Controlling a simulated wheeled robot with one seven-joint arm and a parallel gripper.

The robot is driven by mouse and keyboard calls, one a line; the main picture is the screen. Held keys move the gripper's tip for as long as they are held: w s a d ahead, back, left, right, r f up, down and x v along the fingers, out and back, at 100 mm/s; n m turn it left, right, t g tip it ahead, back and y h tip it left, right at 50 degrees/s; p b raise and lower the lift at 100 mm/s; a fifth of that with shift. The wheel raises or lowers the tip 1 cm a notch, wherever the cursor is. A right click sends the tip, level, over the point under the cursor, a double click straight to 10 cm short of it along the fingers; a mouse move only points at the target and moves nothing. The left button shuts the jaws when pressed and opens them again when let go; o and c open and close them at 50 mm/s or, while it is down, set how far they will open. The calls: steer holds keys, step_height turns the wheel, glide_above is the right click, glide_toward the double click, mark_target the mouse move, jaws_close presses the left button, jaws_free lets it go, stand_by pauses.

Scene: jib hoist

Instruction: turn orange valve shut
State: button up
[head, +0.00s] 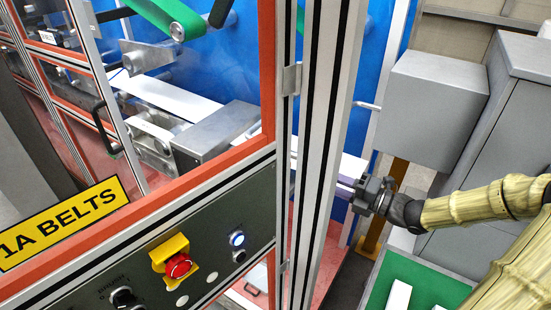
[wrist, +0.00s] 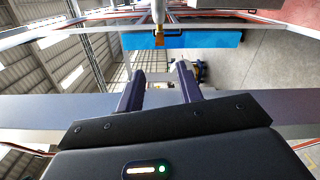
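No orange valve can be made out for certain in either view. In the wrist view a small orange piece (wrist: 160,40) shows at the end of a pale rod in front of a blue panel; I cannot tell whether it is the valve. My gripper (wrist: 160,75) has its two dark fingers apart with nothing between them, and the orange piece lies beyond the fingertips.
The grey corner post (head: 325,130) of the machine stands beside my gripper. A control panel with a red button (head: 178,265) is at lower left. A grey box (head: 432,100) on a brown post (head: 396,172) stands behind my wrist. A green surface (head: 425,285) lies below my arm.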

steer(key=p+x, duration=0.6)
steer(key=x, duration=1.1)
steer(key=shift+w+a, duration=0.1)
steer(key=shift+a, duration=0.05)
jaws_close()
